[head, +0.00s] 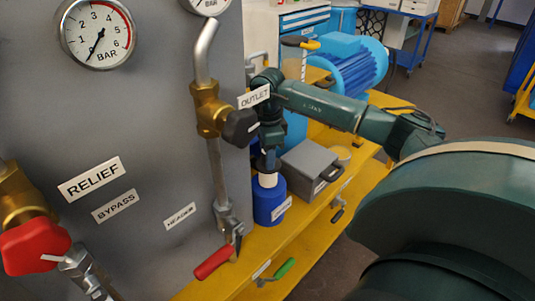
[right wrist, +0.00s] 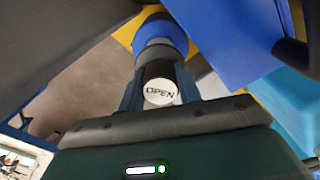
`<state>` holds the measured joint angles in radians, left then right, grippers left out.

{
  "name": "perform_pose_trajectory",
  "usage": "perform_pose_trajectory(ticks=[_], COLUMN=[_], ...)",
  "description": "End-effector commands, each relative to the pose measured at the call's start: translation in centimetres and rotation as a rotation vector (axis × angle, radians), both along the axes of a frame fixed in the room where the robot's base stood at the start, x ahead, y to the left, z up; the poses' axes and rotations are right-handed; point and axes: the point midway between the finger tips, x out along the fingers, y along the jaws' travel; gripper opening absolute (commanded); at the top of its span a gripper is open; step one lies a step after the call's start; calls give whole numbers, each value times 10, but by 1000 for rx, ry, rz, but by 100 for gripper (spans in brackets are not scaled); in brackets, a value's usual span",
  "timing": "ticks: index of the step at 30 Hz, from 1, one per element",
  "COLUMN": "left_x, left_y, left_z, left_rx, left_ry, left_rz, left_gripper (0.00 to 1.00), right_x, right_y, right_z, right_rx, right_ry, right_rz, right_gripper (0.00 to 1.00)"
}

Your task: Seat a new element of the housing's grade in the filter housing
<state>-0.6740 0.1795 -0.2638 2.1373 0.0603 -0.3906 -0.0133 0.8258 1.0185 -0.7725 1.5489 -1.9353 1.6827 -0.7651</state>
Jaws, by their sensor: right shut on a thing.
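My right gripper (head: 267,162) is shut and points down over a blue cylindrical housing (head: 270,208) with a pale label, on the yellow bench. A white cylindrical piece (head: 268,180) shows between the fingertips and the blue body. In the right wrist view my fingers (right wrist: 159,88) stand on both sides of an element with a white round face marked OPEN (right wrist: 160,92). Blue round parts (right wrist: 160,30) lie in line beyond it. How deep the element sits in the blue body cannot be told. My left gripper is not in view.
A grey box (head: 312,168) stands right beside the blue housing. A grey panel (head: 140,150) with gauges, a vertical pipe and a black valve knob (head: 239,128) rises close on the left. A blue motor (head: 350,68) is behind.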

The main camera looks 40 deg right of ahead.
Motion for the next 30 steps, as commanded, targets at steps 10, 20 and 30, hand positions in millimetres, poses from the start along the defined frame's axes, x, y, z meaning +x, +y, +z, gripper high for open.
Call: perform_pose_trajectory(ticks=[10, 20, 30], left_x=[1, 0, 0], left_y=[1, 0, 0], left_z=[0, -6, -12], left_rx=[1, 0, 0], left_ry=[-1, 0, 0], left_rz=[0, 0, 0], left_gripper=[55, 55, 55], right_x=[0, 0, 0], right_y=[0, 0, 0], right_z=[-1, -9, -17], right_rx=[0, 0, 0], right_ry=[0, -1, -1], right_rz=[0, 0, 0], right_gripper=[6, 6, 6])
